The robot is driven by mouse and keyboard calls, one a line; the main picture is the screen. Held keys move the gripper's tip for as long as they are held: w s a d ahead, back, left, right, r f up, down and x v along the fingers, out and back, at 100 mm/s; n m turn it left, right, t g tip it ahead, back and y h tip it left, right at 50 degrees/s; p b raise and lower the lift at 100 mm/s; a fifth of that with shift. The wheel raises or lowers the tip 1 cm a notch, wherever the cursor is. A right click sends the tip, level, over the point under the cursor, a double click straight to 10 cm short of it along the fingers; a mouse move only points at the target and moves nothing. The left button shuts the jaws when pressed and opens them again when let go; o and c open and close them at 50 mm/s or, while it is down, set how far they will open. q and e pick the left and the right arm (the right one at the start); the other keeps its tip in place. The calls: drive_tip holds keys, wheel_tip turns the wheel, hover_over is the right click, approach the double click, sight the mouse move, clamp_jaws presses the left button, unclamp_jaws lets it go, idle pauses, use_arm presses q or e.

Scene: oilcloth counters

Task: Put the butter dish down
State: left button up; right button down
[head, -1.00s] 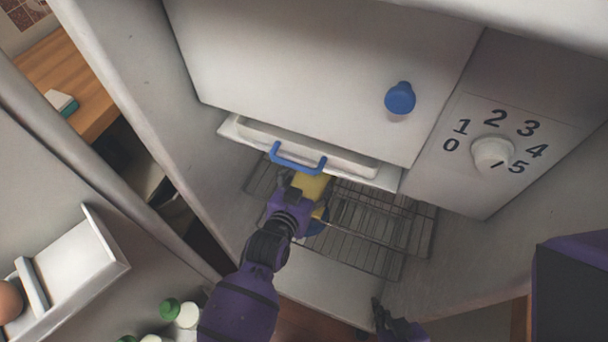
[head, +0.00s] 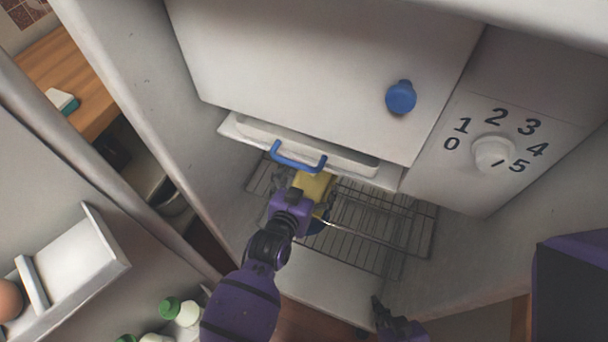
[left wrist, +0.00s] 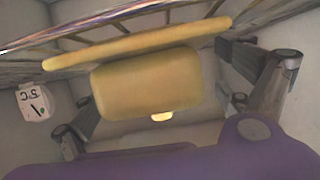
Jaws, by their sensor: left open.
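The yellow butter dish (head: 313,184) is on the wire rack inside the fridge, below the drawer with the blue handle. In the left wrist view its lid (left wrist: 146,84) and wider base plate (left wrist: 140,42) show close up, with the plate along the rack bars. My left gripper (head: 299,190) is just in front of the dish. In the left wrist view its fingers (left wrist: 165,105) are spread, with a gap on each side of the lid. My right gripper (head: 394,318) is low in the head view, away from the dish; its fingers are unclear.
The drawer (head: 365,168) hangs just above the dish. The rack (head: 385,225) is bare to the right. The fridge door with its shelf (head: 75,262) stands open at left.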

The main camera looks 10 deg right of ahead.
use_arm(q)
drive_tip(key=shift+r, duration=0.25)
drive_tip(key=v, duration=1.2)
drive_tip(key=shift+p, duration=0.3)
